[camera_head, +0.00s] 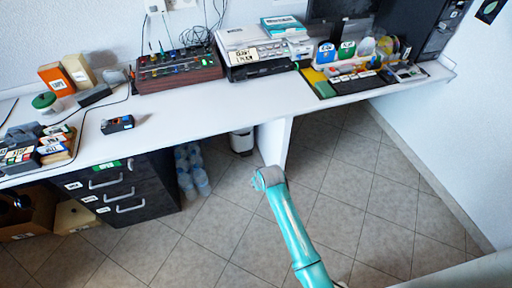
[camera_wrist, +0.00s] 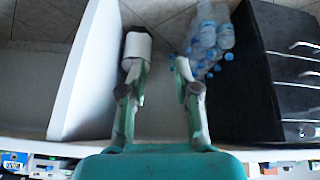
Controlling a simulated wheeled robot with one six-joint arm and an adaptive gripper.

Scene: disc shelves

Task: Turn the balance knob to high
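A brown-sided box with rows of coloured knobs (camera_head: 177,68) stands at the back of the white desk in the head view. Its knobs are too small to tell which is the balance knob or how it is set. My gripper (camera_wrist: 158,68) is open and empty in the wrist view, its two fingers well apart. In the head view my arm's end is in front of the desk, below and to the right of the knob box and well away from it; the fingers are hidden there.
The white desk (camera_head: 200,107) has a clear strip in front of the knob box. A stacked device (camera_head: 262,68) stands to its right and an orange box (camera_head: 56,79) to its left. Black drawers (camera_head: 120,189), water bottles (camera_head: 191,170) and a white canister (camera_head: 241,141) are below.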

